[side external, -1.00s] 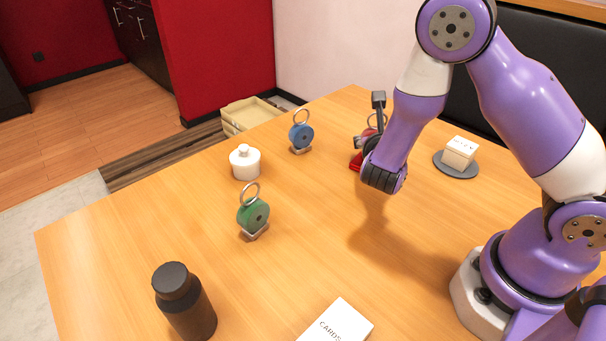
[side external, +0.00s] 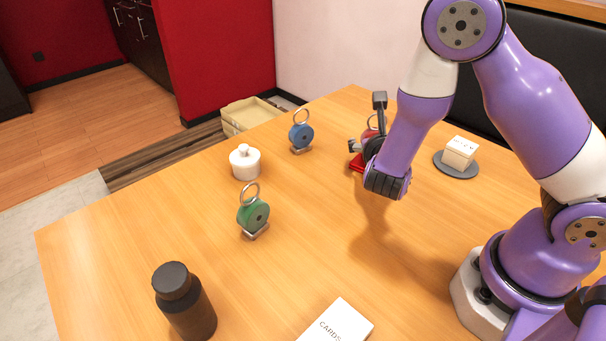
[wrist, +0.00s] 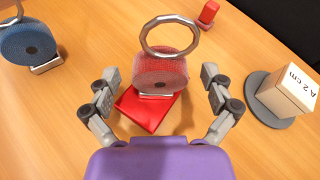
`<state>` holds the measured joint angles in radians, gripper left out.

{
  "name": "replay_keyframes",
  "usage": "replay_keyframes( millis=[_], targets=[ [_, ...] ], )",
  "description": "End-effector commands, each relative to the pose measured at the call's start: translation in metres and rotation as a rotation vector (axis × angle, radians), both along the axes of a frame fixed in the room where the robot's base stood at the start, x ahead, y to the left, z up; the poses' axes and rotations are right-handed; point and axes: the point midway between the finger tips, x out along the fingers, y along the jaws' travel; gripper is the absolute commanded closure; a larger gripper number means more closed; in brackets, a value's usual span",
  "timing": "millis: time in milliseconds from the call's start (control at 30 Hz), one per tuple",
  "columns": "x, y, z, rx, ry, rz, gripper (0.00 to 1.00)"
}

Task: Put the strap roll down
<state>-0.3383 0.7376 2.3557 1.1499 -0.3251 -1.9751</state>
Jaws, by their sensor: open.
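The red strap roll (wrist: 160,72), with a metal ring on top, stands upright on a red square pad (wrist: 140,112) in the wrist view. My gripper (wrist: 159,76) is open, with one finger to the left of the roll and one to the right. Clear gaps show between the fingers and the roll. In the side view the red roll (side external: 373,121) is partly hidden behind my gripper (side external: 362,146), and only a corner of the red pad (side external: 356,163) shows.
A blue roll (side external: 301,134) and a green roll (side external: 253,215) stand to the left, near a white lidded pot (side external: 245,163). A white box (side external: 460,151) sits on a grey disc (side external: 440,163) at right. A dark bottle (side external: 186,303) and a cards box (side external: 337,325) are in front.

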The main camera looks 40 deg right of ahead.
Motion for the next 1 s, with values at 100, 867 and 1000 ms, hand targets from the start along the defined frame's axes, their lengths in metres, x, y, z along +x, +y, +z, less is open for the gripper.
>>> replay_keyframes(
  millis=[100, 867, 1000],
  targets=[
    [-0.012, 0.017, 0.008, 0.000, -0.001, 0.010, 0.05],
    [-0.084, 0.064, 0.055, 1.314, -0.725, -1.181, 0.05],
    [-0.101, 0.090, 0.092, 1.635, -0.869, -1.522, 0.05]
  ],
)
